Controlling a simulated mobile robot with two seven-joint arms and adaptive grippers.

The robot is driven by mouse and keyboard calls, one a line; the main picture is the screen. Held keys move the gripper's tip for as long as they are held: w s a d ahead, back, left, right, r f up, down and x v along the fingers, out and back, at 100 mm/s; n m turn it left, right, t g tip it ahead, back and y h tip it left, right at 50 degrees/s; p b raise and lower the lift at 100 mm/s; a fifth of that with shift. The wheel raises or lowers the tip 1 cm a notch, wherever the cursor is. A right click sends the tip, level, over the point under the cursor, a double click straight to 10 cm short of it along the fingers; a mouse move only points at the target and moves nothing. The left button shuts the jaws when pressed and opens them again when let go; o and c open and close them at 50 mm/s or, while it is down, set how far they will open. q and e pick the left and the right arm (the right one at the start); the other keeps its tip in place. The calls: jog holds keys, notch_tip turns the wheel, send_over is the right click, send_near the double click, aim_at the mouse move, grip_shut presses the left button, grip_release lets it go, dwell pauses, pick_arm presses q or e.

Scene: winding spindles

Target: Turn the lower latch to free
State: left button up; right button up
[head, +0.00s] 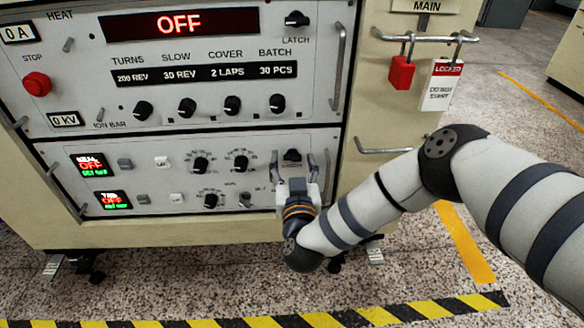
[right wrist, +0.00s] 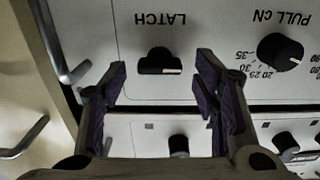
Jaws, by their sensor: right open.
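The lower latch (head: 291,155) is a black knob at the right end of the lower panel in the head view. In the right wrist view the latch (right wrist: 158,62) appears upside down under the word LATCH, its bar lying across the picture with a pale mark at its right end. My right gripper (head: 293,162) is open, one finger on each side of the latch. In the right wrist view the open fingers (right wrist: 162,72) show gaps to the knob on both sides. My left gripper is not in view.
The upper latch (head: 297,19) sits at the top right of the upper panel. A metal handle (head: 338,52) runs beside it. Other knobs (head: 241,162) are left of my right gripper. A red padlock (head: 401,73) and a LOCKED tag (head: 441,88) hang at the right.

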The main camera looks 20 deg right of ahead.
jog(key=shift+w, duration=0.2)
jog(key=c, duration=1.2)
jog(key=shift+o, duration=0.2)
jog(key=shift+r, duration=0.1)
jog(key=m+p, duration=0.1)
jog(key=m, duration=0.3)
jog(key=shift+d, duration=0.1)
jog(key=m+p, duration=0.1)
jog(key=m, duration=0.3)
jog(key=shift+s+d, duration=0.1)
jog(key=m, duration=0.5)
jog(key=shift+f+m, duration=0.25)
jog(key=shift+m, duration=2.15)
